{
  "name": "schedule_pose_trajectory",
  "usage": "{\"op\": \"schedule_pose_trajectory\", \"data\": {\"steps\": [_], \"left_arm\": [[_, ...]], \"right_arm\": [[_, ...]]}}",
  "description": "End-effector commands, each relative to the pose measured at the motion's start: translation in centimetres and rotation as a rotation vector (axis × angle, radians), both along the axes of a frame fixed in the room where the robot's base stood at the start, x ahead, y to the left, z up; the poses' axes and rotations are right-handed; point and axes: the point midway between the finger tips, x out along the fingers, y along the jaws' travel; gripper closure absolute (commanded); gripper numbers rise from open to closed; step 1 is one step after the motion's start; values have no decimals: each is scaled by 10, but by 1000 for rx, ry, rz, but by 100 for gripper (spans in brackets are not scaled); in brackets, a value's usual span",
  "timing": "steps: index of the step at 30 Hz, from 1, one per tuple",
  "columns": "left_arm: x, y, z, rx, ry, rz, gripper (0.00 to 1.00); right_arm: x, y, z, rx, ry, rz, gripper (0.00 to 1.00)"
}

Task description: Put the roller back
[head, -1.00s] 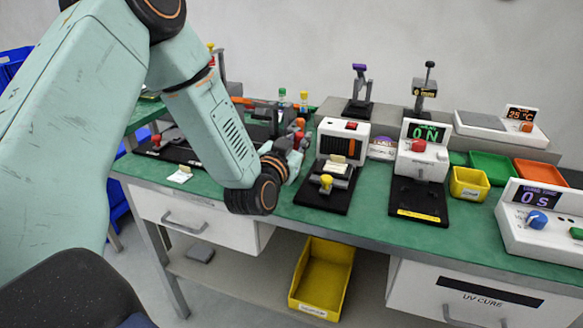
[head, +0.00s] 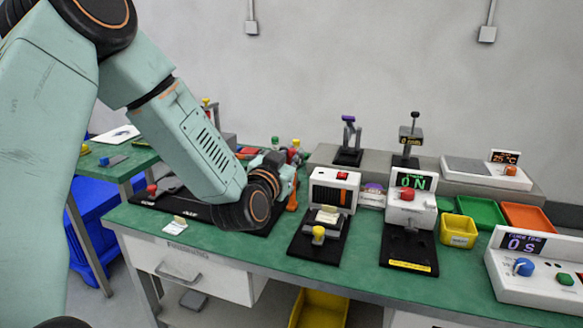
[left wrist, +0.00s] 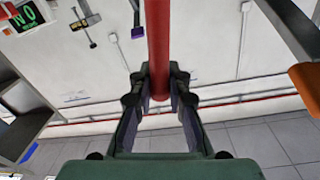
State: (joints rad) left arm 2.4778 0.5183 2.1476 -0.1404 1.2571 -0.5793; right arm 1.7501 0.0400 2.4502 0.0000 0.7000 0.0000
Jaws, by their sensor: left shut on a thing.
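My left gripper (left wrist: 160,92) is shut on a red rod (left wrist: 158,40), which looks like the roller's handle. The rod runs up out of the left wrist view, so the roller's other end is not seen there. In the head view my left gripper (head: 289,160) is over the green bench, left of the white press with a red switch, partly hidden behind my own wrist. The roller cannot be made out clearly in that view. My right gripper is not in view.
The green bench (head: 272,250) carries a black-based white device (head: 331,190), a force tester (head: 411,206), a yellow bin (head: 458,230), a green tray (head: 481,211) and an orange tray (head: 528,216). A black board (head: 178,203) lies left of my wrist.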

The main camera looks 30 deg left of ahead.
Motion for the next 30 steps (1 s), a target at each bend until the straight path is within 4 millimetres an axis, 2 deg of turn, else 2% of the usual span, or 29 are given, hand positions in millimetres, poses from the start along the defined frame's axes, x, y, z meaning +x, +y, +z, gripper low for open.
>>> {"op": "schedule_pose_trajectory", "data": {"steps": [2, 5, 30], "left_arm": [[0, 0, 7, -3, -2, 0, 100], [0, 2, 4, -12, -2, 0, 100], [-2, 25, -75, -182, -40, -3, 100]], "right_arm": [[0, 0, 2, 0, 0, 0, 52], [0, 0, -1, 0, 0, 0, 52], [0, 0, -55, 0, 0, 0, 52]]}}
